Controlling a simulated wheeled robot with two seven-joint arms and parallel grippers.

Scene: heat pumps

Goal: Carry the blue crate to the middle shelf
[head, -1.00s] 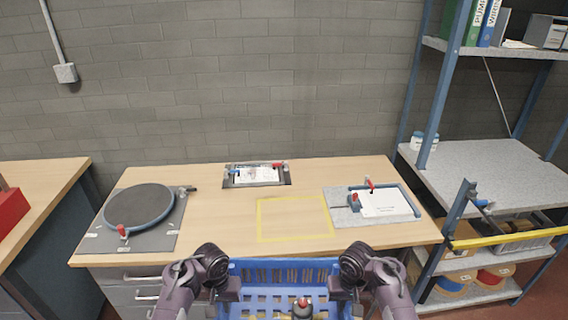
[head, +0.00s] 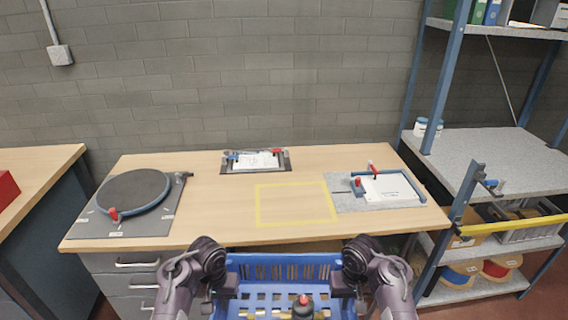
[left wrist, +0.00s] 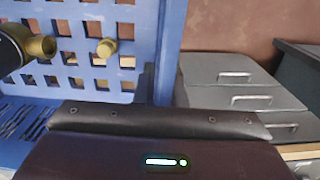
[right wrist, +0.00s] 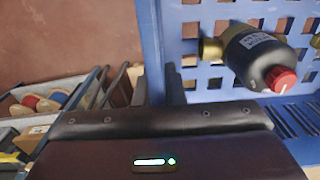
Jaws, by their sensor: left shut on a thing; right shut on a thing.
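The blue crate (head: 284,263) is at the bottom of the head view, in front of the workbench. My left gripper (head: 226,286) is shut on its left side wall, and my right gripper (head: 343,284) is shut on its right side wall. A dark pump part with a red cap (head: 303,305) lies in the crate; it also shows in the right wrist view (right wrist: 258,58). Brass fittings (left wrist: 106,47) show in the left wrist view. The middle shelf (head: 470,160) is a grey board on the blue-post rack at right, with white tubs (head: 426,127) at its back left.
The workbench (head: 215,220) holds a round turntable (head: 135,193), a clipboard fixture (head: 255,160), a right-hand fixture (head: 388,188) and an empty yellow-taped square (head: 295,204). A yellow bar (head: 510,226) crosses the rack front below the middle shelf. The middle shelf is mostly bare.

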